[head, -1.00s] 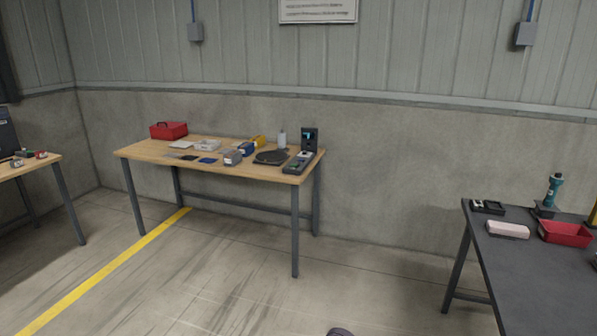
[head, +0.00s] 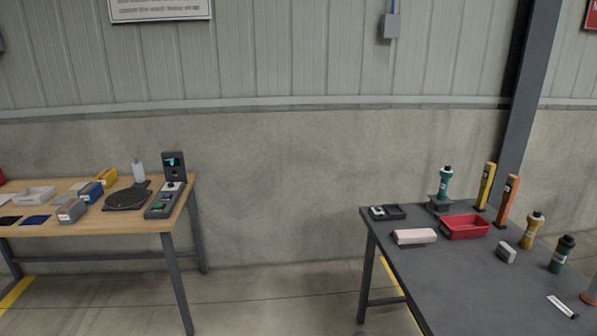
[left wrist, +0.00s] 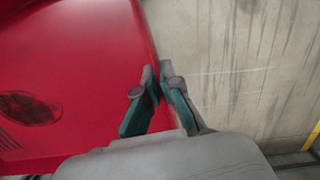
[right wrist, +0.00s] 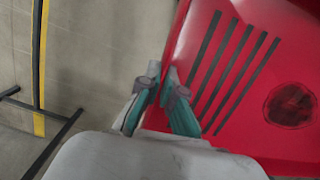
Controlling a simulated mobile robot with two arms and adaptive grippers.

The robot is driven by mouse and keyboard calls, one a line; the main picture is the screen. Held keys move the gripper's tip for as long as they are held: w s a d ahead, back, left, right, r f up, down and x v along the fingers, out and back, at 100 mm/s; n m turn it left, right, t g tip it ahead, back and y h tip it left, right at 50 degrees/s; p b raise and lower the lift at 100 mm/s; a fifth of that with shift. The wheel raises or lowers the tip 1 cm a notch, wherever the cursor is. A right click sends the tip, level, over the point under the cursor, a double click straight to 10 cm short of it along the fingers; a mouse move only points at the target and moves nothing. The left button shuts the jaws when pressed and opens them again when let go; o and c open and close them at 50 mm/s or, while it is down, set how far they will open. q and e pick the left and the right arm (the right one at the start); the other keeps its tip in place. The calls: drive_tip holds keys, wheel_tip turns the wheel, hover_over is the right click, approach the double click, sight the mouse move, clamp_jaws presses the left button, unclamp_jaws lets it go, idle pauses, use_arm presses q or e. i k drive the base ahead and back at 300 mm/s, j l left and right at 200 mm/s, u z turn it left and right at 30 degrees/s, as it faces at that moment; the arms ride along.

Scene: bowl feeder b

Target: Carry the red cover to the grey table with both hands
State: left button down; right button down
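The red cover shows large and close in the left wrist view (left wrist: 75,65) and in the right wrist view (right wrist: 240,80). It has dark slots and a dark round patch. My left gripper (left wrist: 160,80) is closed on the cover's edge. My right gripper (right wrist: 165,80) is closed on another edge of it. The floor shows beyond both edges, so the cover is held up. The grey table (head: 455,275) stands at the right in the head view. The cover and both grippers are out of the head view.
The grey table's far part holds a red bin (head: 466,228), a pink block (head: 414,237), a black tray (head: 387,212) and several bottles and tools. Its near left part is bare. A wooden table (head: 90,231) with several items stands at the left. Open floor lies between the tables.

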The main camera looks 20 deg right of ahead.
sight(494, 312)
drive_tip(key=i+u, duration=0.15)
drive_tip(key=i, duration=0.5)
drive_tip(key=i+l+u, duration=0.15)
drive_tip(key=i, duration=0.45)
drive_tip(key=i+j, duration=0.1)
drive_tip(key=i, duration=0.45)
drive_tip(key=i+z, duration=0.1)
drive_tip(key=i, duration=0.45)
drive_tip(key=l+z, duration=0.1)
drive_tip(key=z, duration=3.4)
drive_tip(key=i, duration=1.4)
